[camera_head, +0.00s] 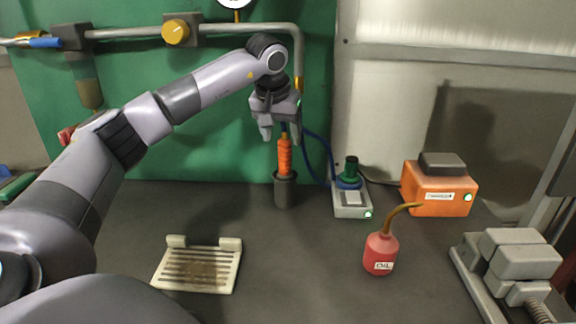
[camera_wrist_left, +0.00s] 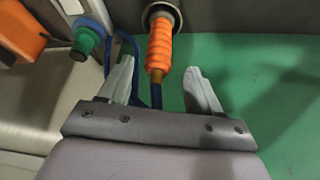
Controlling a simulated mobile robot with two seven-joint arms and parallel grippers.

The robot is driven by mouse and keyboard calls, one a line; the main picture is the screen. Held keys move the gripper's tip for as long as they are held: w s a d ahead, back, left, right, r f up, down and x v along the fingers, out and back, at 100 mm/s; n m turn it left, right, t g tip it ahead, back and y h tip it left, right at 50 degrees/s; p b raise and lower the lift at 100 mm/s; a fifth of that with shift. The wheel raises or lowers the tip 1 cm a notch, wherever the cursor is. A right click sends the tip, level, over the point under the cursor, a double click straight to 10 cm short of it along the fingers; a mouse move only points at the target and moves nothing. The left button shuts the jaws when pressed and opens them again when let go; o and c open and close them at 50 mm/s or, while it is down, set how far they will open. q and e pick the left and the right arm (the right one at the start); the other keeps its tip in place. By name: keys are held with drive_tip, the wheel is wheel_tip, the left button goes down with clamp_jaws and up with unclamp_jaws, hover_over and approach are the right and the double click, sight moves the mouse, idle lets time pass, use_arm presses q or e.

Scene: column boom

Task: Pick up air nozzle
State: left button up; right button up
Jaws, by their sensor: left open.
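The air nozzle (camera_head: 285,157) has an orange ribbed body and stands upright in a dark grey cup holder (camera_head: 285,190) near the green back wall. A blue hose runs from its top end. My left gripper (camera_head: 281,138) is open just above the nozzle, pointing down. In the left wrist view the nozzle (camera_wrist_left: 160,48) lies between and beyond the two fingertips of the left gripper (camera_wrist_left: 160,75), with no clear contact. The nozzle's lower end is hidden in the holder. My right gripper is not in view.
A grey device with a green-topped knob (camera_head: 351,200) stands right of the holder. Further right are an orange box (camera_head: 439,189), a red oil can (camera_head: 381,254) and a grey vise (camera_head: 512,262). A slotted tray (camera_head: 197,268) lies front left. A pipe (camera_head: 235,30) crosses the back.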

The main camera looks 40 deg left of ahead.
use_arm(q)
drive_tip(key=shift+a+f, duration=0.1)
drive_tip(key=shift+f, duration=0.4)
hover_over(285, 172)
drive_tip(key=w+a, duration=0.1)
wheel_tip(285, 172, down, 4)
drive_tip(key=shift+a+f, duration=0.1)
drive_tip(key=shift+c, duration=0.4)
drive_tip(key=c, duration=1.1)
